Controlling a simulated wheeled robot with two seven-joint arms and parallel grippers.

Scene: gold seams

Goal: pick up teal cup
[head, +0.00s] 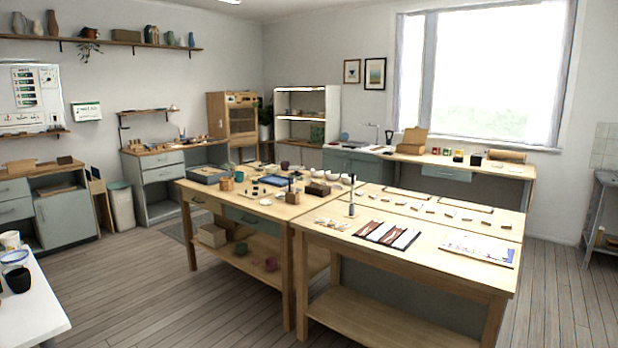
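A small teal-green round vessel (241,248), which may be the teal cup, sits on the lower shelf of the near-left wooden table (262,216). It is small and partly shaded, so I cannot tell whether it is a cup or a bowl. A plum-coloured cup (271,264) stands to its right on the same shelf. Another small greenish thing shows at the back left of the tabletop, too small to make out. Neither of my grippers is in view.
A second table (440,262) with strips and papers adjoins on the right. A white table (30,315) with a dark cup (18,279) stands at the lower left. The wooden floor (170,300) between them is clear. Cabinets line the walls.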

